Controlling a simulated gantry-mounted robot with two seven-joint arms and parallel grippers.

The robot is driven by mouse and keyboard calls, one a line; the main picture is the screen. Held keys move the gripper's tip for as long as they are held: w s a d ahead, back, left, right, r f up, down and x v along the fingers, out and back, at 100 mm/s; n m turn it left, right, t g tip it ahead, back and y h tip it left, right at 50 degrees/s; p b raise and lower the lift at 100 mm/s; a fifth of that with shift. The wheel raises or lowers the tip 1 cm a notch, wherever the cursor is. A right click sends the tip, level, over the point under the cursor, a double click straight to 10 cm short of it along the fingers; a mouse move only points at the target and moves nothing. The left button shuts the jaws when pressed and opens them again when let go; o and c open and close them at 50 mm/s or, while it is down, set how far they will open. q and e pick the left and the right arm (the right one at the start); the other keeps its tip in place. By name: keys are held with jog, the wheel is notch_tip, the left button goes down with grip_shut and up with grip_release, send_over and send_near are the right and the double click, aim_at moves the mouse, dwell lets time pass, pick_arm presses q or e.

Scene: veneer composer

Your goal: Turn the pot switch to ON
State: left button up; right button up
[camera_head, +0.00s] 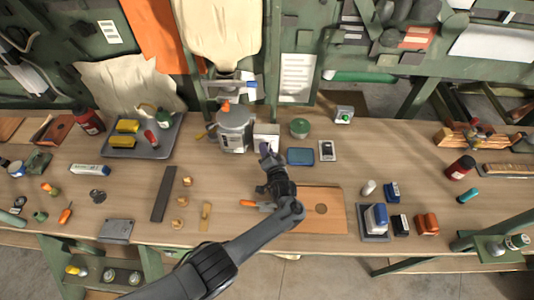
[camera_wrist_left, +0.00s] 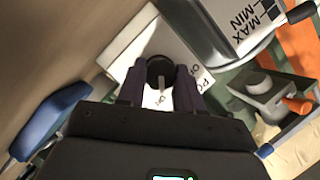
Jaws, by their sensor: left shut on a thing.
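The pot switch is a white box (camera_head: 266,133) standing just right of the grey metal pot (camera_head: 234,128). In the left wrist view its white face (camera_wrist_left: 190,45) carries a round black knob (camera_wrist_left: 159,66) with a pale pointer line. The line points down in that picture, towards small lettering partly hidden between my fingers. My left gripper (camera_head: 267,152) is at the front of the box. In the left wrist view its dark fingers (camera_wrist_left: 160,82) are shut on the knob, one on each side. The pot (camera_wrist_left: 230,28) shows MAX and MIN marks there. My right gripper is not in view.
A blue tray (camera_head: 300,156) and a green-lidded tin (camera_head: 299,128) lie close to the right of the gripper. A grey tray (camera_head: 155,150) with yellow blocks stands left of the pot. A brown board (camera_head: 330,220) lies in front. The bench between pot and dark strip is mostly clear.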

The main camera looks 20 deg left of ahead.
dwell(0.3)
pick_arm(q)
jog(key=o, duration=1)
jog(key=shift+o, duration=0.2)
